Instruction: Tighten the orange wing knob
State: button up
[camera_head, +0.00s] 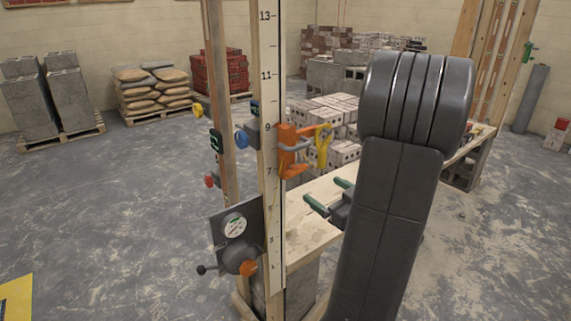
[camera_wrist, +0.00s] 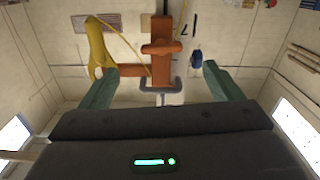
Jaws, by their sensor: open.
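An orange clamp (camera_head: 288,140) sits on the upright post with the number scale. Its lower orange piece (camera_head: 294,171) looks like the wing knob; the wing shape also shows in the wrist view (camera_wrist: 160,48). My gripper (camera_head: 329,194) is open and empty, below and right of the clamp. In the wrist view its two green fingers (camera_wrist: 162,77) stand wide apart, with the orange parts seen between and beyond them. I see no contact with the wing.
Lower on the post, a grey plate (camera_head: 222,215) carries a dark round part and another orange knob (camera_head: 249,268). A blue knob (camera_head: 241,139), yellow knob (camera_head: 198,109) and red knob (camera_head: 209,181) stick out nearby. A wooden bench (camera_head: 312,228) lies below my gripper.

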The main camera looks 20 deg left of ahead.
aim_at(298, 173)
jog(key=p+x, duration=0.3)
jog(key=x, duration=1)
jog(key=shift+w+a+p, duration=0.2)
jog(key=shift+a+p, duration=0.1)
jog(key=shift+a, duration=0.05)
